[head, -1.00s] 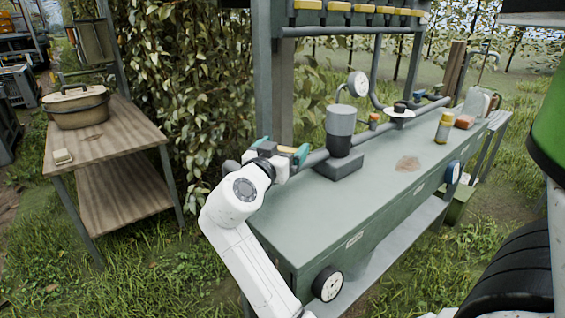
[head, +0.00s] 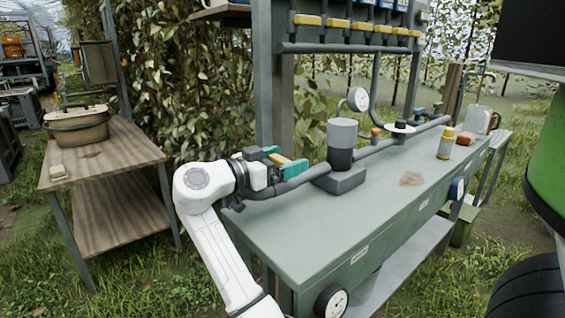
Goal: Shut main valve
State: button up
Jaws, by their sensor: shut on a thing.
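My gripper (head: 284,163) has teal fingers and is at the left end of the dark pipe that runs along the green bench. Its fingers are shut on a yellow handle (head: 280,158), which shows between them just above the pipe. This looks like the main valve's handle; the valve body under it is mostly hidden by the fingers. A grey and black cylindrical filter (head: 341,140) stands on the pipe to the right of my gripper.
The green bench (head: 330,228) has a clear front top. A gauge (head: 358,99) stands behind the pipe. Several yellow-handled valves (head: 338,24) hang on the rack above. A yellow-capped bottle (head: 446,143) stands at the right. A wooden table with a pot (head: 78,124) is at the left.

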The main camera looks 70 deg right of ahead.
jog(key=o, duration=0.7)
jog(key=p+v, duration=0.1)
jog(key=v, duration=0.9)
jog(key=shift+w+a+p, duration=0.25)
jog(key=shift+p, duration=0.15)
